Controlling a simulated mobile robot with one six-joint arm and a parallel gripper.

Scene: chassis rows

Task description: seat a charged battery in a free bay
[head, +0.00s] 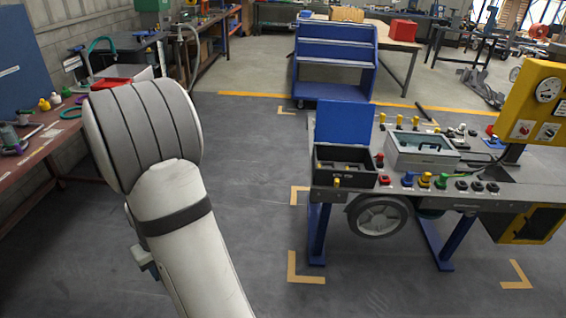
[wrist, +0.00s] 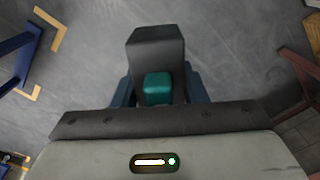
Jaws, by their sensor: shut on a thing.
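In the wrist view my gripper (wrist: 159,92) has its dark blue fingers on both sides of a dark grey block with a teal part, which I take to be the battery (wrist: 155,50). It is shut on this block, held above the grey floor. A lit bar and a green light show on the pale body at the bottom of the wrist view; I cannot tell whether they belong to the battery. In the head view my arm hides most of the gripper. I cannot make out a free bay in either view.
A workbench (head: 455,196) at right carries a black bin (head: 345,178), a grey instrument box (head: 420,165) and several coloured knobs. A blue shelf cart (head: 335,62) stands behind. A reddish bench (head: 45,150) runs along the left. The floor between is clear.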

